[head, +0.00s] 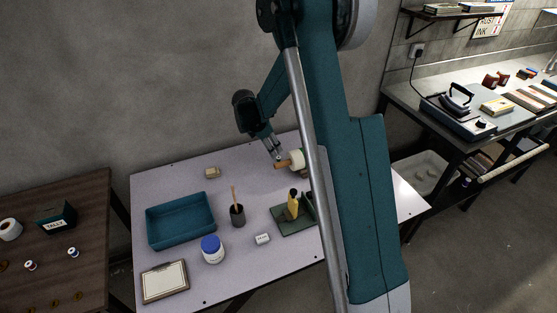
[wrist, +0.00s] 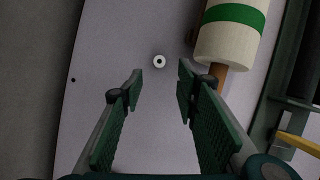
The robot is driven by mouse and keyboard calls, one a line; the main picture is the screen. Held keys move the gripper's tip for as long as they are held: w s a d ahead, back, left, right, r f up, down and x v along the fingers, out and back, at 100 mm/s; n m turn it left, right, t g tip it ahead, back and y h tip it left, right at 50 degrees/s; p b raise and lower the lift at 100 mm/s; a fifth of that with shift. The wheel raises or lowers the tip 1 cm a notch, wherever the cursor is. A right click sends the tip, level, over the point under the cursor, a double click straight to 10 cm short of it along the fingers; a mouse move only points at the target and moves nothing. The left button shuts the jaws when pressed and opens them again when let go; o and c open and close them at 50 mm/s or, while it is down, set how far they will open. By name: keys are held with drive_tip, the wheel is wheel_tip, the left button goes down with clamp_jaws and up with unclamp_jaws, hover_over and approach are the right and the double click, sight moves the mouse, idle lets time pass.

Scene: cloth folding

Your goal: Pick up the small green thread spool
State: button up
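A small round spool-like thing (wrist: 159,61) shows end-on in the wrist view, pale with a dark centre hole. It stands on the pale table; its thread colour is not clear from above. My gripper (wrist: 160,88) is open and empty, its two green pads spread apart. The spool appears between and just beyond the fingertips, apart from both. In the head view my gripper (head: 276,156) hangs over the back of the pale table; I cannot make out the spool there for certain.
A large cream roll with a green band (wrist: 232,20) and wooden handle lies close right of my gripper. The pale table (head: 185,281) also holds a teal tray (head: 181,221), a dark cup (head: 237,216), a blue-lidded jar (head: 213,250) and a green stand (head: 295,222). Two small spools are on the dark left table.

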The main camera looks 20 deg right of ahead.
sight(277, 158)
drive_tip(key=shift+f, duration=0.15)
drive_tip(key=shift+b+x, duration=0.3)
drive_tip(key=shift+x, duration=0.9)
drive_tip(key=shift+w+d+f, duration=0.1)
drive_tip(key=shift+b+x, duration=0.8)
drive_tip(key=shift+x, duration=1.7)
drive_tip(key=shift+d, duration=0.1)
drive_tip(key=shift+c, duration=0.5)
drive_tip(key=c, duration=0.6)
